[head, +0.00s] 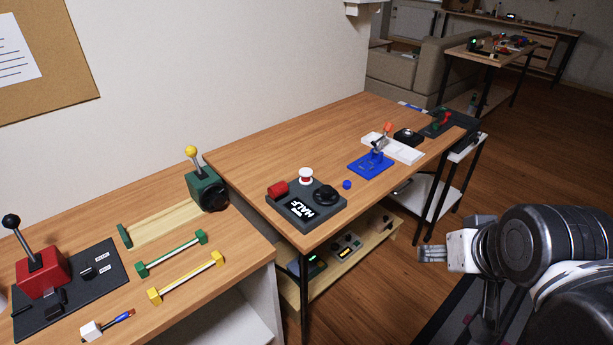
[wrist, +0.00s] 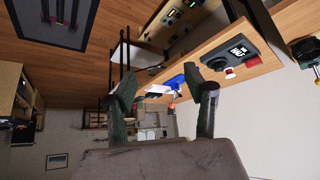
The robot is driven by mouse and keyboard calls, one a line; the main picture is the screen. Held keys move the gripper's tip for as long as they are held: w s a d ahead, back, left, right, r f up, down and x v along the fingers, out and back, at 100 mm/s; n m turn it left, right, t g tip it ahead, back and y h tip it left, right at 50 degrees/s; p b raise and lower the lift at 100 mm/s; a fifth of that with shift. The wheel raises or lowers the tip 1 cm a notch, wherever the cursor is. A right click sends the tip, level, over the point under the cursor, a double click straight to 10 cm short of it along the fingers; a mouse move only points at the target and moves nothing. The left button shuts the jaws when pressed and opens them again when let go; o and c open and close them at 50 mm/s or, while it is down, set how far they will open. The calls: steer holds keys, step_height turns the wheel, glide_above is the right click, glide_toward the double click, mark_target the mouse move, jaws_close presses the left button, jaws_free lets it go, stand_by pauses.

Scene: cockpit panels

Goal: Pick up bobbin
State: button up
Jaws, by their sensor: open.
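A small blue round piece (head: 347,184) lies on the wooden table beside a blue stand (head: 371,164); it may be the bobbin, but it is too small to be sure. My gripper (head: 432,253) is at the right of the head view, off the table's right side and away from these things. In the wrist view my gripper (wrist: 168,84) has its two fingers spread with nothing held; the blue stand (wrist: 174,81) shows far beyond them.
A dark panel (head: 330,206) with a red knob, white-red button and black dial stands at the table's front. A white tray (head: 404,152) and black dial box (head: 408,136) lie behind the blue stand. A lower shelf (head: 375,232) sits under the table.

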steer(key=shift+o, duration=0.8)
